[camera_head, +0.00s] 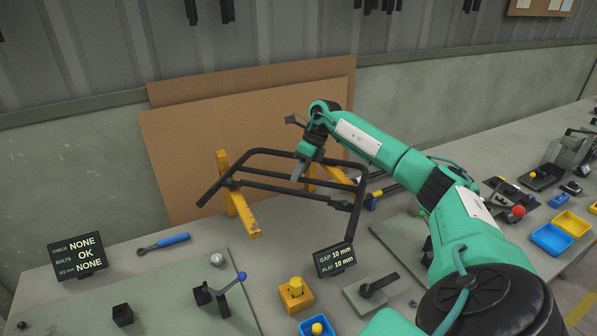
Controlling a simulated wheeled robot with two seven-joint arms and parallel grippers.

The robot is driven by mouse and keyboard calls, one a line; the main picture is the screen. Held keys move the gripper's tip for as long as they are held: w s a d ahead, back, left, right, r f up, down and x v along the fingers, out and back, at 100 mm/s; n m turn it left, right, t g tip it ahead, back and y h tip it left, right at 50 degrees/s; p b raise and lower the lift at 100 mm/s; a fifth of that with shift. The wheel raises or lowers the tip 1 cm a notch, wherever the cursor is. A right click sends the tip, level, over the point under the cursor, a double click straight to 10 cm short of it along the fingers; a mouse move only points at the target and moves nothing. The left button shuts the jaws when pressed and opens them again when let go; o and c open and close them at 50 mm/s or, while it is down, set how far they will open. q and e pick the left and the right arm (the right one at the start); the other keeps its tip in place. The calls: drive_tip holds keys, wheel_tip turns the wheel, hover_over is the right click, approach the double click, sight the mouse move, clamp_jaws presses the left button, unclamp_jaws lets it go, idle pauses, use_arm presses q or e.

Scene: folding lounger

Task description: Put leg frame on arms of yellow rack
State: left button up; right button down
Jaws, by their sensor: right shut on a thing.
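The leg frame (283,190) is a dark tubular frame, seen at the middle of the head view, in front of a brown board. The yellow rack (240,208) shows as a left upright with an arm, and a right part (311,178) partly hidden behind the frame. My right gripper (297,174) is shut on the leg frame at its upper middle, coming down from above. The frame overlaps the rack's arms in the picture; I cannot tell whether it touches them. My left gripper is not in view.
A display (335,259) reads gap 10 mm, play 10 mm. Another display (77,256) stands at the left. A blue-handled wrench (164,244), a toggle clamp (220,294) and a yellow block (295,294) are on the bench. Blue and yellow bins (552,240) stand at the right.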

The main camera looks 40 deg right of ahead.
drive_tip(key=shift+s+a+f+b, duration=0.1)
drive_tip(key=shift+f+b, duration=0.1)
drive_tip(key=shift+f, duration=0.15)
drive_tip(key=shift+s+f+b, duration=0.1)
drive_tip(key=shift+f+b, duration=0.05)
drive_tip(key=shift+f, duration=0.15)
drive_tip(key=c, duration=1.3)
unclamp_jaws()
drive_tip(key=shift+f, duration=0.1)
drive_tip(key=shift+w, duration=0.2)
drive_tip(key=shift+s+d+r, duration=0.15)
drive_tip(key=shift+d+r, duration=0.05)
drive_tip(key=shift+r, duration=0.25)
drive_tip(key=shift+b+v, duration=1.55)
drive_tip(key=shift+v, duration=4.9)
drive_tip(key=shift+d, duration=0.1)
